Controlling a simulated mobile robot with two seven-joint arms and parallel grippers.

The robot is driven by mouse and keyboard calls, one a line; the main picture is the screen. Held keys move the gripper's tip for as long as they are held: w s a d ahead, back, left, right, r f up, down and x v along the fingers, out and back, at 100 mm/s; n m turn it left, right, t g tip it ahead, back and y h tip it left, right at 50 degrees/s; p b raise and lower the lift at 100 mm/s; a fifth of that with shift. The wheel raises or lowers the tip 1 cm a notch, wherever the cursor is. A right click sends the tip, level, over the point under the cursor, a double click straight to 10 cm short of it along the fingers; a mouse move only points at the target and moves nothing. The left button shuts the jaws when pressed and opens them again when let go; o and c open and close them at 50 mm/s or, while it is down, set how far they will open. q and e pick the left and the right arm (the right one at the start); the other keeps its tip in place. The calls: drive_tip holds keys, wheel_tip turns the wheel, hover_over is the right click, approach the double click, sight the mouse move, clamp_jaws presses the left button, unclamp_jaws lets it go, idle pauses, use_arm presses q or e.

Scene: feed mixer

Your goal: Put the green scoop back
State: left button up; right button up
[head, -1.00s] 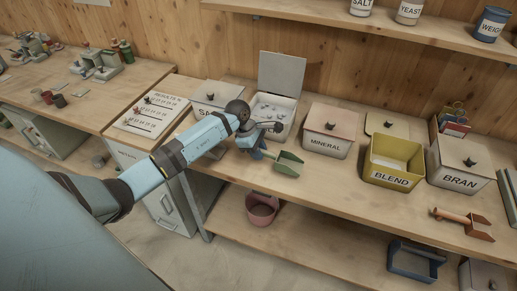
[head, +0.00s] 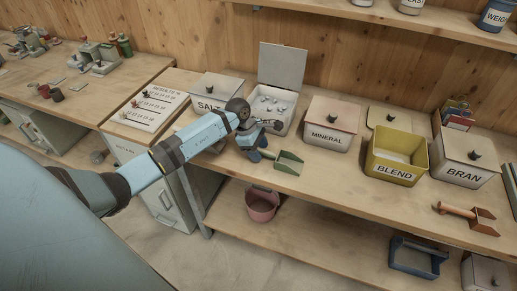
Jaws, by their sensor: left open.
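The green scoop (head: 289,162) lies on the bench in front of the mineral box, with its handle pointing left. My left gripper (head: 258,154) is at the handle end of the scoop and is open. My forearm and wrist hide part of the bench there, and I cannot tell whether the fingers touch the handle. An open white box (head: 283,122) with its lid raised stands just behind the gripper, with several small pale things inside. My right gripper does not show.
Lidded boxes marked SALT (head: 217,88) and MINERAL (head: 326,138), a yellow BLEND box (head: 394,169) and a BRAN box (head: 462,175) line the bench. A pink bucket (head: 262,204) stands on the lower shelf.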

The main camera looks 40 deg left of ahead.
use_arm(q)
drive_tip(key=b+v, duration=0.2)
drive_tip(key=v, duration=1.2)
drive_tip(key=s+d+n+t+h+p, duration=0.2)
drive_tip(key=s+d+n+t+h, duration=0.15)
drive_tip(key=d+n, duration=0.3)
drive_tip(key=s+d+n+t+h+p, duration=0.1)
drive_tip(key=s+d+n+t+h, duration=0.2)
drive_tip(key=d+n, duration=0.4)
drive_tip(key=s+d+n+t+h+p, duration=0.25)
drive_tip(key=d+n+h, duration=0.25)
drive_tip(key=d, duration=0.3)
drive_tip(key=s+f+n+y+p, duration=0.1)
drive_tip(key=s+f+n+y, duration=0.5)
drive_tip(key=n, duration=0.9)
drive_tip(key=s+f+n+y+p, duration=0.1)
drive_tip(key=s+f+n+y, duration=0.5)
drive_tip(key=n, duration=0.9)
drive_tip(key=s+f, duration=0.3)
drive_tip(key=s, duration=0.1)
drive_tip(key=shift+d, duration=0.3)
drive_tip(key=shift+y, duration=0.25)
